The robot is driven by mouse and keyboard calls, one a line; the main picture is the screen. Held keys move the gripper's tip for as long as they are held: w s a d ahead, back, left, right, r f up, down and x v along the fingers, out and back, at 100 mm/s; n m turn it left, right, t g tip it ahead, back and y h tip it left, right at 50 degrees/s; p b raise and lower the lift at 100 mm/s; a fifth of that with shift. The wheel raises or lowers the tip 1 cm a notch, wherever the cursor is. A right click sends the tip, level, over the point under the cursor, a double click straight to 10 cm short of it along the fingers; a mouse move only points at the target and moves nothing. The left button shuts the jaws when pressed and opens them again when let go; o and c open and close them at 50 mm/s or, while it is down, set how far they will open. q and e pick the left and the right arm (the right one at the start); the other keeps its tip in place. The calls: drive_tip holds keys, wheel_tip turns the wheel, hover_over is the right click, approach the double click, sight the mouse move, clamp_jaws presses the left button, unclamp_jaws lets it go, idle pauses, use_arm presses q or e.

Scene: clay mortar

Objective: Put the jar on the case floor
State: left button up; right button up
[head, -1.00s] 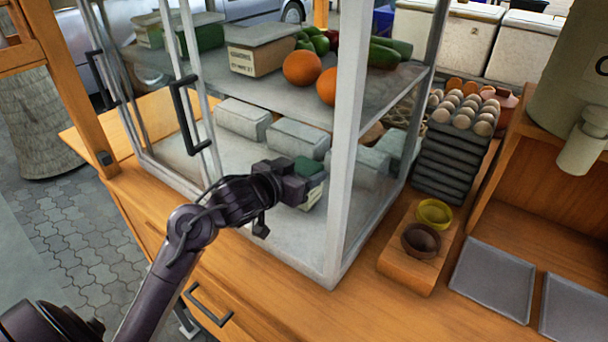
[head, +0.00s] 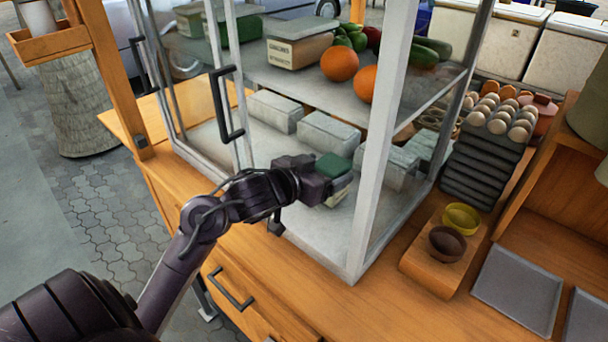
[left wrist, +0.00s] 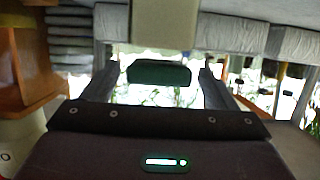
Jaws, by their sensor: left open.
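The jar has a dark green lid (head: 333,165) and a pale labelled body, and it stands inside the glass case on the case floor (head: 318,232). My left gripper (head: 318,187) reaches through the open front of the case to the jar. In the left wrist view the jar's green top (left wrist: 158,73) sits between the two spread fingers, with a gap on each side. The left gripper is open around the jar. Its fingers partly hide the jar's body in the head view. My right gripper is out of view.
Pale grey boxes (head: 327,133) stand on the case floor behind the jar. The case shelf (head: 302,78) above holds oranges and other produce. A white corner post (head: 378,150) rises just right of the gripper. Small bowls and egg trays stand outside on the right.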

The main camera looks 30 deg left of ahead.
use_arm(q)
drive_tip(key=p+v, duration=0.4)
drive_tip(key=v, duration=0.5)
drive_tip(key=shift+s, duration=0.25)
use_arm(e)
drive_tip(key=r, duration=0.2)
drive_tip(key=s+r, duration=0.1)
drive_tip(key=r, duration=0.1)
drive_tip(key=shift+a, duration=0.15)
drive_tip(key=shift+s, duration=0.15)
